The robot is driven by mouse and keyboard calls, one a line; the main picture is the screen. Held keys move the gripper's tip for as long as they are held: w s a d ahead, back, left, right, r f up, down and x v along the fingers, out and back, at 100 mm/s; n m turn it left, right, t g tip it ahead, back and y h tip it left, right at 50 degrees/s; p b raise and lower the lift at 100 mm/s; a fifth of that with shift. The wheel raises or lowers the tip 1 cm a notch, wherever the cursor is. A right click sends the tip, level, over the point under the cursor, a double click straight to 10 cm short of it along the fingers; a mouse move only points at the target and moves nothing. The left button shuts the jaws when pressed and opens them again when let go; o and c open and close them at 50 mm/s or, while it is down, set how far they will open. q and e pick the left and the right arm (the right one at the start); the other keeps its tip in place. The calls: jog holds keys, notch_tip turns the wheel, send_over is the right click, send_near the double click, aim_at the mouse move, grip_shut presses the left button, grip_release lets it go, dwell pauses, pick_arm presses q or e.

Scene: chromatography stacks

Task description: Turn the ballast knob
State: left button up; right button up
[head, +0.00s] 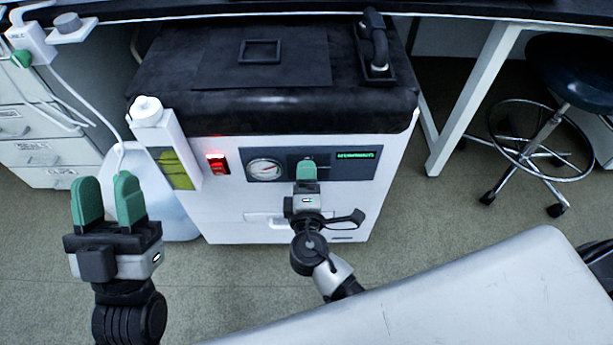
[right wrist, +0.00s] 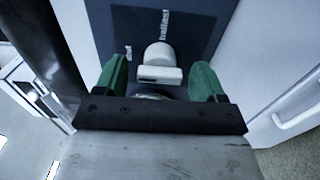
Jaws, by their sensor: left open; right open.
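The ballast knob (right wrist: 160,58) is a pale grey knob on a dark blue panel under the printed word "ballast" in the right wrist view. My right gripper (head: 307,171) is open in front of the pump's panel. In the right wrist view its green fingers stand left and right of the knob, with a gap on each side. In the head view the gripper hides most of the knob. The pump (head: 225,218) is a white cabinet with a black top. My left gripper (head: 107,190) is open and empty, away from the pump at the lower left.
A translucent jug (head: 172,215) stands left of the pump. A stool (head: 555,130) stands at the right. A white slab (head: 450,295) fills the lower right.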

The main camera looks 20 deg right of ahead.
pick_arm(q)
jog(key=shift+w+d+f+g+y+p, duration=0.1)
jog(key=shift+w+f+g+y+p, duration=0.3)
jog(key=shift+w+f+g, duration=0.5)
pick_arm(e)
jog(key=v, duration=1)
pick_arm(q)
jog(key=shift+s+r, duration=0.1)
pick_arm(e)
jog(key=shift+s, duration=0.1)
